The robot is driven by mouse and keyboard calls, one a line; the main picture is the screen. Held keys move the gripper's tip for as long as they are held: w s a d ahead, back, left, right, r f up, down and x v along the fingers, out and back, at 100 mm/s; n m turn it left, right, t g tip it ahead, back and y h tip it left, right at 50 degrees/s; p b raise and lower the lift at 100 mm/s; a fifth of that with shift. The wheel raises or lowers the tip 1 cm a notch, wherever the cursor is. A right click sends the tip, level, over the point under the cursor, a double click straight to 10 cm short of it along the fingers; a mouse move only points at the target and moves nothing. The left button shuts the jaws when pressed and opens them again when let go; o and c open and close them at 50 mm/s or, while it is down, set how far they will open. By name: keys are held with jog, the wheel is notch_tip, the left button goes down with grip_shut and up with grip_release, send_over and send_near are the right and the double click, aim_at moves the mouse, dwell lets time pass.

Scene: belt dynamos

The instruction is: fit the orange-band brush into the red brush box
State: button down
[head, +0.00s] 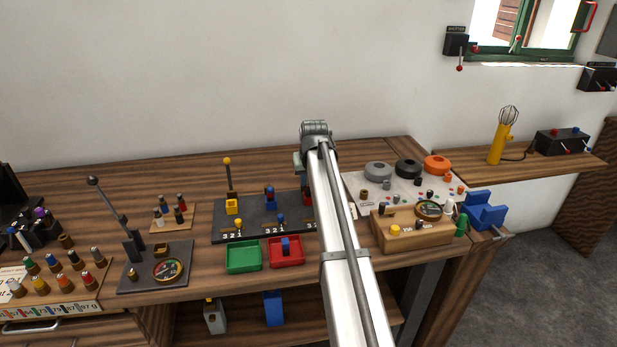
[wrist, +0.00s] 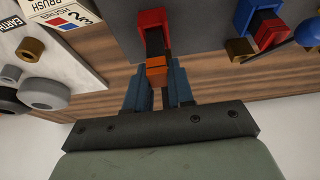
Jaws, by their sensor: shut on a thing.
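My gripper (wrist: 158,84) is shut on the orange-band brush (wrist: 157,74) in the wrist view, a blue-grey finger on each side of it. The orange face of the brush shows between the fingertips. The red brush box (wrist: 152,20) stands just beyond it on the dark base plate, its dark opening in line with the brush. The brush appears close to the box's near edge; I cannot tell whether it touches or enters it. In the head view my arm hides the gripper and brush, and only a sliver of the red box (head: 306,196) shows.
A blue box (wrist: 246,16) with a red block beside it stands to the right in the wrist view. A printed card (wrist: 66,12) and grey rings lie left. In the head view, green (head: 243,271) and red (head: 301,262) trays sit in front of the dark plate (head: 262,232).

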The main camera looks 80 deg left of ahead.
jog(key=shift+f, duration=1.25)
jog(key=c, duration=1.1)
grip_release()
jog(key=shift+o, duration=1)
jog(key=shift+s+f, duration=0.1)
jog(key=shift+s, duration=0.05)
jog(key=shift+d, duration=0.1)
jog(key=v, duration=1.4)
jog(key=shift+w, duration=0.25)
